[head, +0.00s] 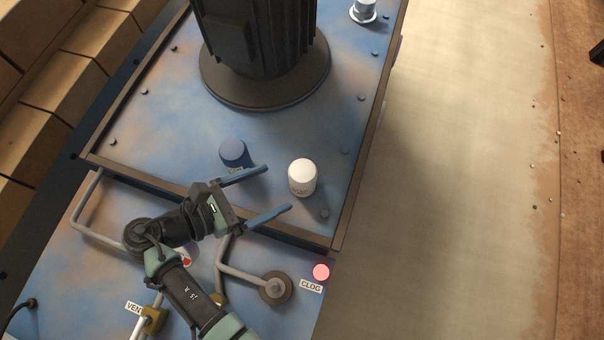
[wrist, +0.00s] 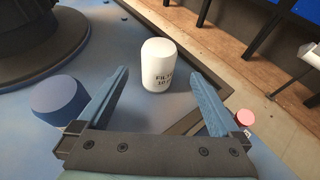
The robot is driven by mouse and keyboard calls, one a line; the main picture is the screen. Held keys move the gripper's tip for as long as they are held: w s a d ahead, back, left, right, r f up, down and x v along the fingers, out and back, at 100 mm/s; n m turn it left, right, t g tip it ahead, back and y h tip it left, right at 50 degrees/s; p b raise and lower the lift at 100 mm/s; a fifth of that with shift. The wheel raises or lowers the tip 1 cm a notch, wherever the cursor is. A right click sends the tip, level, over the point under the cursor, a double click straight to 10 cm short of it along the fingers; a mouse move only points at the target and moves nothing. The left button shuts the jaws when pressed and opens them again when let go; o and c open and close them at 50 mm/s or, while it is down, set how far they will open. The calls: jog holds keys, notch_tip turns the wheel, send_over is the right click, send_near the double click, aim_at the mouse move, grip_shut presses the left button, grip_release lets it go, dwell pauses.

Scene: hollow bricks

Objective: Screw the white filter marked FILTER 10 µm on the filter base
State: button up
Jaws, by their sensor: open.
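The white filter (head: 302,177) stands upright on the blue deck, near its front right edge. In the wrist view the white filter (wrist: 160,66) shows the lettering "FILTER 10", partly cut off by its curve. My gripper (head: 279,189) is open and empty, its two blue fingers pointing at the filter from the left. In the wrist view the filter appears beyond and between the fingertips (wrist: 160,76), apart from them. A round brownish disc with a small central stub (head: 276,288), at the end of a grey pipe, looks like the filter base. It is empty.
A blue cylinder (head: 234,153) stands left of the white filter, close to one finger. A large dark motor-like housing (head: 262,50) stands behind. A lit red lamp (head: 321,272) labelled CLOG is beside the disc. A raised rim (head: 290,235) edges the deck.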

aim_at(291, 181)
jog(key=x, duration=0.6)
jog(key=shift+w+d+f+b, duration=0.15)
jog(key=shift+d+b, duration=0.15)
jog(key=shift+a+f+b+x, duration=0.15)
jog(key=shift+b+x, duration=0.1)
jog(key=shift+x, duration=1.1)
jog(key=shift+a+f+b+x, duration=0.1)
jog(key=shift+f+b+x, duration=0.1)
jog(key=shift+x, duration=1.2)
jog(key=shift+c, duration=0.3)
grip_shut()
